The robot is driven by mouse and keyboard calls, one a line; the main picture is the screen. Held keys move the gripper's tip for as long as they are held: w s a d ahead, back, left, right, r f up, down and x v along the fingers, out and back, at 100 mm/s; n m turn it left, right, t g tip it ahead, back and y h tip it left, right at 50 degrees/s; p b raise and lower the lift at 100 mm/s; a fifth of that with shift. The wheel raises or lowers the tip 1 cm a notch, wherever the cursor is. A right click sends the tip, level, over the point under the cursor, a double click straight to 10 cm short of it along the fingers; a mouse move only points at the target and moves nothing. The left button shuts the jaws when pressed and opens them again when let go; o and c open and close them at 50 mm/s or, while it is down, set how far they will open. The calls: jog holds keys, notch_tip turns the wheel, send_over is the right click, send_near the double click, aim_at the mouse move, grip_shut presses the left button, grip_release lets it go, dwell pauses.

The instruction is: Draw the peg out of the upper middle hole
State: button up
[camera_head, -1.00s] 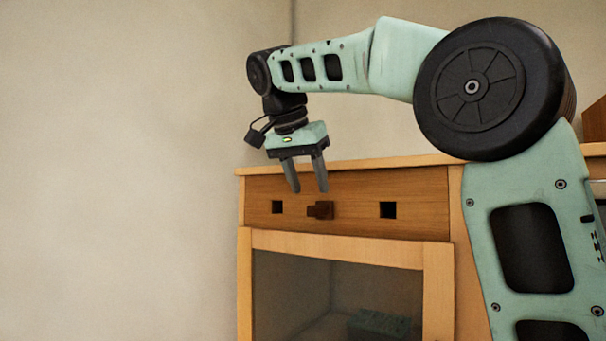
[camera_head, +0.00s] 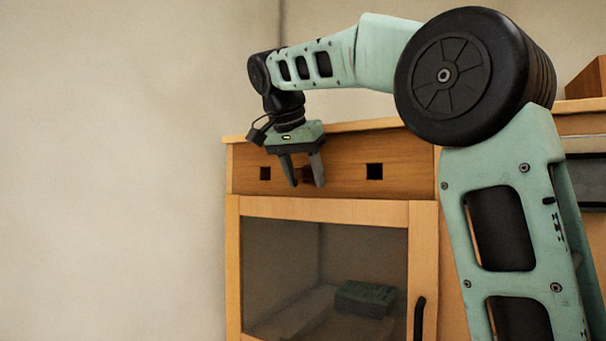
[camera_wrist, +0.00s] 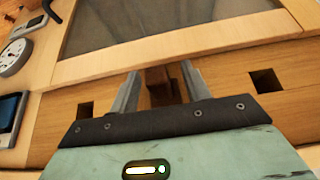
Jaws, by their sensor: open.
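The dark brown peg (camera_head: 306,174) sits in the middle of the wooden panel (camera_head: 340,165) on the upper cabinet front, between two empty square holes. My gripper (camera_head: 307,184) is open and points down in front of the panel, its fingers partly covering the peg. In the wrist view the peg (camera_wrist: 158,84) shows between the two spread fingers of my gripper (camera_wrist: 160,74), one on each side. I cannot tell whether either finger touches it. The peg's hole is hidden behind it.
The left hole (camera_head: 265,173) and right hole (camera_head: 374,171) flank the peg. Below is a glass-fronted door (camera_head: 325,209) with a dark handle (camera_head: 419,316) and a green block (camera_head: 364,298) behind the glass. A round dial (camera_wrist: 15,57) shows in the wrist view.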

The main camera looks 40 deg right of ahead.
grip_shut()
jog(key=s+a+b, duration=0.3)
jog(key=a, duration=0.6)
jog(key=shift+s+a, duration=0.25)
jog(key=shift+a, duration=0.1)
dwell(1.1)
dwell(0.6)
